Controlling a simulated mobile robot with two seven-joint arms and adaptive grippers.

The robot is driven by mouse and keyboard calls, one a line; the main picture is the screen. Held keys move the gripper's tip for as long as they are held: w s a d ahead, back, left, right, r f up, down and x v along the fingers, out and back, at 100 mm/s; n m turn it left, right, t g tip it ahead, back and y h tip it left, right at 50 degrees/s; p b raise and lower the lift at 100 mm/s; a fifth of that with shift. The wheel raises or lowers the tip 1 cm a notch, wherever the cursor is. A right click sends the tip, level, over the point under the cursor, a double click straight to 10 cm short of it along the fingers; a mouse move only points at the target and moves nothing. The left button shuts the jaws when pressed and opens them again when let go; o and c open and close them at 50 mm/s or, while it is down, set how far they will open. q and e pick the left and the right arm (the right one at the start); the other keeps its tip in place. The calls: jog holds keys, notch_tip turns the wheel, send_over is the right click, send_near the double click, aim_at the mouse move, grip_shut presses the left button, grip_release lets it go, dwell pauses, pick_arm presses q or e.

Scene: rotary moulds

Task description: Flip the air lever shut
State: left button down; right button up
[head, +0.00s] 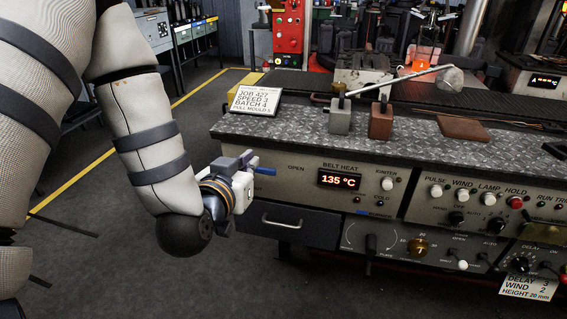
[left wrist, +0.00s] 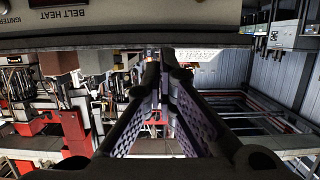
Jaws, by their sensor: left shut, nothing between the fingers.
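A blue lever handle (head: 265,171), which looks like the air lever, sticks out at the left end of the front panel, just below the word OPEN. My left gripper (head: 246,164) is right beside the handle, in front of the panel's left end; I cannot tell whether they touch. It is shut with nothing in it. In the left wrist view its two fingers (left wrist: 165,62) come together at the tips, and the lever cannot be made out there. The gripper hides the lever's base. My right gripper is not in view.
The panel carries a BELT HEAT display (head: 339,180) reading 135 °C, with several knobs and switches to its right. A drawer (head: 283,224) with a handle is below the lever. A job card (head: 254,100) and two small blocks stand on the metal top. Open floor lies left.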

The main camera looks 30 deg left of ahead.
pick_arm(q)
jog(key=shift+a+r, duration=0.1)
jog(key=shift+a, duration=0.05)
jog(key=b, duration=0.1)
send_over(258, 170)
jog(key=s+d, duration=0.1)
jog(key=d, duration=0.2)
notch_tip(258, 170, down, 3)
jog(key=shift+s+a, duration=0.1)
jog(key=shift+s, duration=0.05)
jog(key=shift+w+f+b, duration=0.2)
jog(key=shift+f+b, duration=0.2)
jog(key=shift+f, duration=1.35)
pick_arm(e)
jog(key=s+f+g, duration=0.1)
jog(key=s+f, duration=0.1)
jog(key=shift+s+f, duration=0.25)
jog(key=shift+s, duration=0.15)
